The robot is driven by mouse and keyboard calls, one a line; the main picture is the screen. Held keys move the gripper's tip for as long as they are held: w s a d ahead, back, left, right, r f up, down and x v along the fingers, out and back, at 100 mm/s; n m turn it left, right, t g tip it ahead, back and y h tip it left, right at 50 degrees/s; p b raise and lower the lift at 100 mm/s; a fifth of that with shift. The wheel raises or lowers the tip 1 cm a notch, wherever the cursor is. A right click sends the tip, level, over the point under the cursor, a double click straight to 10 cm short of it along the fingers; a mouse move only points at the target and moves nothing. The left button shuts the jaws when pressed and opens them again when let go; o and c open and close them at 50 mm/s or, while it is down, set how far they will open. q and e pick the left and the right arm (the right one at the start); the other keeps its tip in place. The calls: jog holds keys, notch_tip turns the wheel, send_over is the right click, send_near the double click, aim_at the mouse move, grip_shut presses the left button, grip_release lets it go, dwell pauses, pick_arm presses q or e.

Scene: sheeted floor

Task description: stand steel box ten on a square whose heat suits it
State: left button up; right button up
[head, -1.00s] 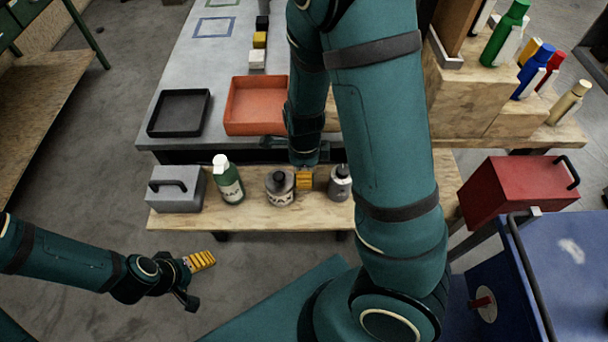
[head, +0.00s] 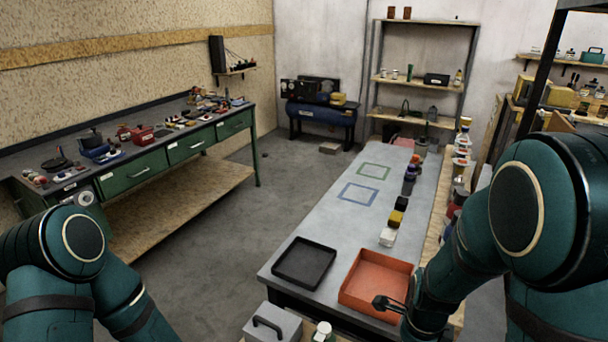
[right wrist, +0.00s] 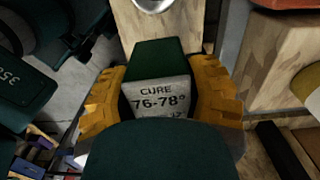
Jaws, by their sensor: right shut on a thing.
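My right gripper (right wrist: 160,100) has its yellow fingers shut on a dark green, box-like thing (right wrist: 158,55). Its pale label reads "CURE 76-78°"; a lower line is partly hidden, and I see no number ten. In the head view my right arm reaches down by the orange tray, and the held thing cannot be made out. A green-outlined square (head: 373,163) and a blue-outlined square (head: 359,202) lie empty on the grey table (head: 325,225). No heat markings are readable. My left gripper is out of view; only its arm shows.
A black tray (head: 304,262) and the orange tray (head: 376,280) occupy the table's near end. White (head: 388,237), yellow (head: 395,219) and black (head: 401,203) blocks line its right side. A grey handled box (head: 272,326) and a white-capped bottle (head: 322,332) stand in front.

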jog(key=n, duration=0.2)
jog(key=w+a+n, duration=0.1)
jog(key=n, duration=0.3)
jog(key=shift+w+a+f, duration=0.2)
jog(key=shift+w+f, duration=0.1)
jog(key=shift+f, duration=0.1)
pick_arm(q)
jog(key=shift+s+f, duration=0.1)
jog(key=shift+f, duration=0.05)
pick_arm(e)
jog(key=w+a+f+n, duration=0.1)
jog(key=a+n, duration=0.1)
jog(key=n, duration=0.7)
jog(key=w+a+f+n, duration=0.1)
jog(key=w+a+n, duration=0.1)
jog(key=n, duration=0.6)
jog(key=shift+w+a+f+n, duration=0.25)
jog(key=shift+w+a+n, duration=0.05)
jog(key=shift+a+n, duration=0.1)
